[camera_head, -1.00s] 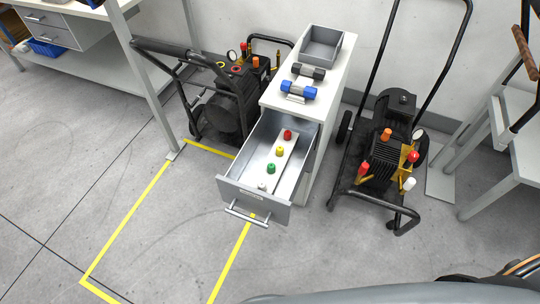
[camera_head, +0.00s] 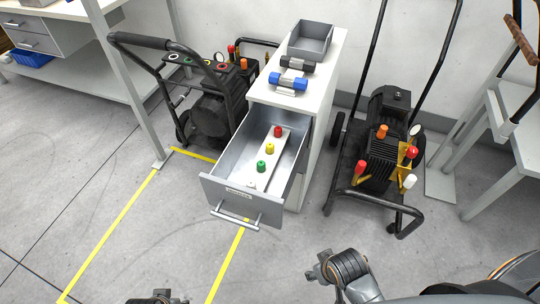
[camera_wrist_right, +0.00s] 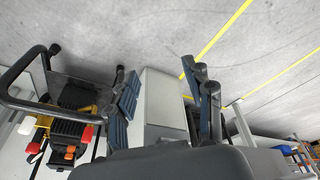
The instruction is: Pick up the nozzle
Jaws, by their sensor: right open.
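Several small nozzles stand upright in a row on a light strip in the open drawer (camera_head: 226,190): a red nozzle (camera_head: 278,131), a yellow nozzle (camera_head: 269,148), a green nozzle (camera_head: 261,166) and a pale nozzle (camera_head: 250,184) at the front. My right gripper (camera_head: 322,269) is at the bottom of the head view, in front and to the right of the drawer, apart from it. In the right wrist view its fingers (camera_wrist_right: 165,92) are spread and empty. My left gripper (camera_head: 157,298) just shows at the bottom edge, mostly cut off.
A grey bin (camera_head: 311,39) and dumbbell-like blue item (camera_head: 288,80) sit on the cabinet top (camera_head: 320,75). Wheeled black machines stand left (camera_head: 208,115) and right (camera_head: 380,150), the right one with coloured nozzles. The floor in front is clear, with yellow lines.

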